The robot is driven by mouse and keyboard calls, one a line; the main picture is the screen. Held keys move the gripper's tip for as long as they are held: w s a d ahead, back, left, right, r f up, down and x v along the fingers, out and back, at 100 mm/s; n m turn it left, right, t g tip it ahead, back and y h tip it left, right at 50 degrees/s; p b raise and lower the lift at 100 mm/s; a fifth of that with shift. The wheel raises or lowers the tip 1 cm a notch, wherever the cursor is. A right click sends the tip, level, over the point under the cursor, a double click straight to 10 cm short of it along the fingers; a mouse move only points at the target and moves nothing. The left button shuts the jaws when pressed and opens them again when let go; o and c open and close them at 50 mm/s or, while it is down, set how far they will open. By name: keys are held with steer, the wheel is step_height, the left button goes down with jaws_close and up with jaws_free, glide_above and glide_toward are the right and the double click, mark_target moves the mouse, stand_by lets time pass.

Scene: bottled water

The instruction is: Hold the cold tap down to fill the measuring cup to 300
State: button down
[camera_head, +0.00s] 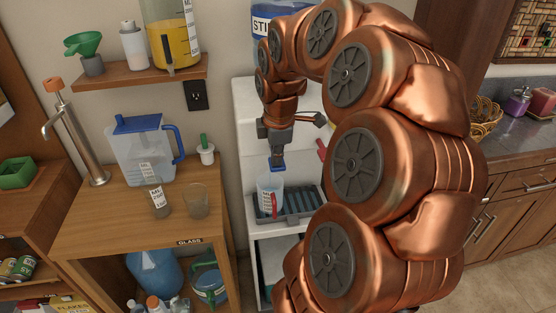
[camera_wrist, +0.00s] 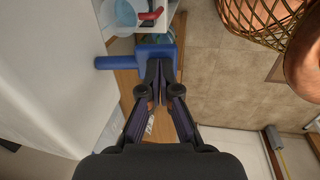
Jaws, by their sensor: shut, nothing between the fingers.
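The blue cold tap (camera_head: 277,168) sits on the front of the white dispenser (camera_head: 254,110). It shows large in the wrist view (camera_wrist: 112,62). My gripper (camera_head: 278,157) points down with its fingers shut and empty. In the wrist view the fingertips (camera_wrist: 160,64) overlap the blue tap; I cannot tell whether they press it. The clear measuring cup (camera_head: 266,187) with a red handle stands on the drip tray (camera_head: 304,205) below the tap. It also shows in the wrist view (camera_wrist: 122,14). Its water level is too small to read. The red tap (camera_head: 321,149) is partly hidden by my arm.
A wooden counter (camera_head: 110,222) to the left holds a filter pitcher (camera_head: 137,155), a drinking glass (camera_head: 196,202), a labelled bottle (camera_head: 157,200) and a metal faucet (camera_head: 85,150). A shelf (camera_head: 140,76) hangs above. A wicker basket (camera_wrist: 265,15) shows in the wrist view.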

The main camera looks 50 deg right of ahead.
mark_target(277, 168)
steer(key=f+t+h+b, duration=0.1)
steer(key=b, duration=0.2)
steer(key=f+t+b, duration=0.1)
steer(key=f+b, duration=0.1)
steer(key=b, duration=0.1)
steer(key=shift+s+a+h, duration=0.15)
steer(key=shift+s+h, duration=0.05)
steer(key=shift+h, duration=0.2)
steer(key=t+b, duration=0.1)
steer(key=b, duration=0.1)
steer(key=shift+f+h+b, duration=0.15)
steer(key=shift+h+b, duration=0.15)
steer(key=shift+w+r, duration=0.1)
steer(key=shift+r, duration=0.35)
stand_by(2.1)
steer(key=shift+r+p, duration=0.4)
steer(key=shift+r, duration=0.25)
steer(key=shift+r, duration=0.45)
steer(key=w+d+r+v, duration=0.1)
steer(key=v, duration=1.2)
steer(key=shift+w+d, duration=0.3)
steer(key=shift+w, duration=0.05)
